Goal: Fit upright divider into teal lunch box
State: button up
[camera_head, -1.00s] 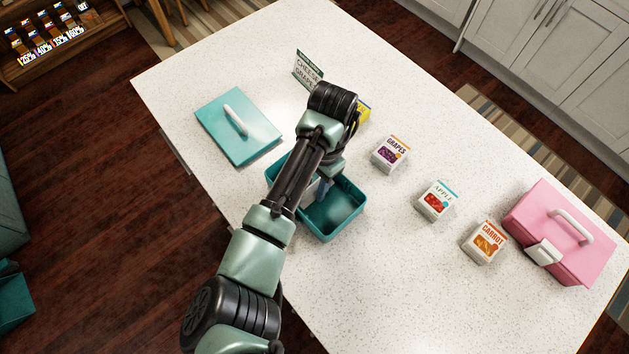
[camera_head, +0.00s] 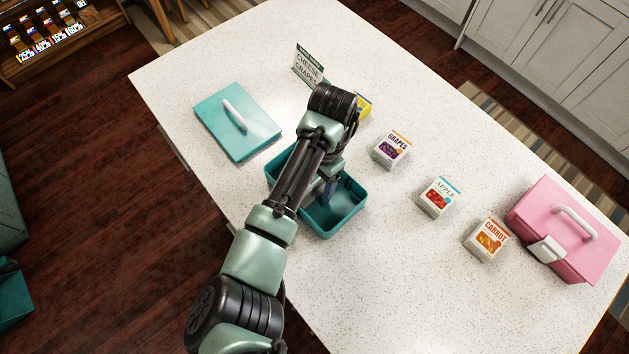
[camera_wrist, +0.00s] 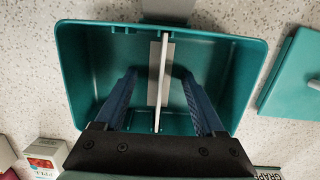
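The open teal lunch box (camera_head: 344,212) sits on the counter, partly hidden by my arm in the head view. It also fills most of the wrist view (camera_wrist: 92,70). The thin white divider (camera_wrist: 161,60) stands upright near the middle of the box, seen edge-on in the wrist view. My gripper (camera_wrist: 159,75) is over the box, its two blue fingers reaching inside on either side of the divider. The fingers are spread, with a visible gap to the divider on both sides. The head view shows one blue finger inside the box; the divider is hidden there.
The teal lid (camera_head: 240,125) lies left of the box. A cheese-and-grapes sign (camera_head: 308,66) stands behind. A yellow pack (camera_head: 363,105), a grapes pack (camera_head: 391,149), an apple pack (camera_head: 438,197), a carrot pack (camera_head: 487,239) and a pink lunch box (camera_head: 565,232) are to the right.

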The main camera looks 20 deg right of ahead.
jog(key=shift+r, duration=0.1)
notch_tip(320, 180, up, 13)
jog(key=d+p, duration=0.1)
jog(key=shift+w+d, duration=0.35)
jog(key=shift+w, duration=0.05)
jog(key=shift+f, duration=0.2)
jog(key=w+d+r+n+t+h, duration=0.1)
jog(key=w+d+r+t+h, duration=0.6)
jog(key=d+r, duration=0.45)
jog(key=w+a+r+n+t+h, duration=0.1)
jog(key=w+r+t, duration=0.15)
jog(key=r, duration=0.55)
jog(key=w+r+n+t+h, duration=0.1)
jog(key=r+t, duration=0.2)
jog(key=r, duration=0.6)
jog(key=s+a+r+n+t, duration=0.1)
jog(key=a+r+n+t, duration=0.1)
jog(key=a+r+t, duration=0.35)
jog(key=s+a+r+n+t, duration=0.1)
jog(key=a+r+t, duration=0.1)
jog(key=r, duration=0.7)
jog(key=s+a+r+n+t+y, duration=0.7)
jog(key=s+a+r, duration=0.5)
jog(key=a, duration=0.2)
jog(key=shift+s+r+t, duration=0.2)
jog(key=shift+t, duration=0.4)
